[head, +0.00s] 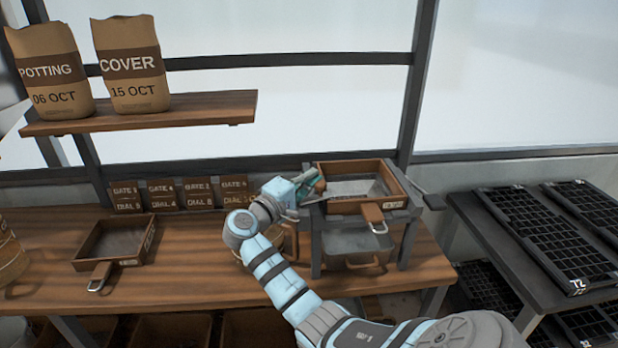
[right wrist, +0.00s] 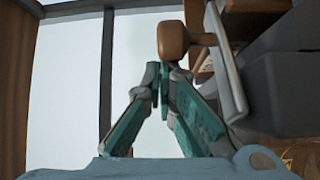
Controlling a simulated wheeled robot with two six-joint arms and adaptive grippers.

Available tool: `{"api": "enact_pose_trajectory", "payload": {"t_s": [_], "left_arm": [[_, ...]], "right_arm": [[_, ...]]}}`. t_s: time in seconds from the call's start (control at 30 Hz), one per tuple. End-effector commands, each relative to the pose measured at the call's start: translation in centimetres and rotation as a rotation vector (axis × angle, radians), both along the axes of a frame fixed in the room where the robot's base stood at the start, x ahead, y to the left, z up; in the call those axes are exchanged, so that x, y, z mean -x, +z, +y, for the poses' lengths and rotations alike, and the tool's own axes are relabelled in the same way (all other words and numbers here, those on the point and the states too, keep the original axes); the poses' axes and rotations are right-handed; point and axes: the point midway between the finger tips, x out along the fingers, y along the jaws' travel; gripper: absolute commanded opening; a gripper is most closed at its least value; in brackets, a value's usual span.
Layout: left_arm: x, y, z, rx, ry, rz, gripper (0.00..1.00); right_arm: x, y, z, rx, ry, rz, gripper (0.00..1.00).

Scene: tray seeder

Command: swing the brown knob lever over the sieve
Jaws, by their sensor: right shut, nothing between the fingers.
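The sieve (head: 345,207) is a brown wooden frame on a grey stand right of centre in the head view. The brown knob (head: 320,186) is small at its left side, partly hidden by my gripper. In the right wrist view the round brown knob (right wrist: 173,40) is just beyond my fingertips, with the grey lever (right wrist: 228,75) running down to its right. My right gripper (head: 311,189) is at the sieve's left edge. In the right wrist view its teal fingers (right wrist: 161,82) are together with nothing between them; I cannot tell whether they touch the knob. My left gripper is out of view.
A second wooden tray (head: 90,262) with a handle lies left on the bench (head: 180,255). Several label cards (head: 163,194) stand behind. A shelf (head: 150,112) holds two paper bags. A dark side table (head: 480,225) carries black cell trays (head: 560,235) at the right.

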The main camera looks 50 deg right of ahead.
Motion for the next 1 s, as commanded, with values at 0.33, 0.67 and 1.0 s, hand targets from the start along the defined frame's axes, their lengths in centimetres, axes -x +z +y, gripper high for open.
{"api": "enact_pose_trajectory", "payload": {"t_s": [0.33,0.67,1.0], "left_arm": [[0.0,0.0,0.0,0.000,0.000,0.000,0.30],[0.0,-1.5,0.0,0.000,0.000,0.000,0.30],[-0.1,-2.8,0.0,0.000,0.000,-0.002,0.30]], "right_arm": [[0.0,0.0,0.0,0.000,0.000,0.000,0.00],[-1.3,-0.1,-1.6,0.002,-0.005,-0.001,0.00],[-3.3,-0.1,3.5,-0.003,-0.014,0.000,0.00]]}}
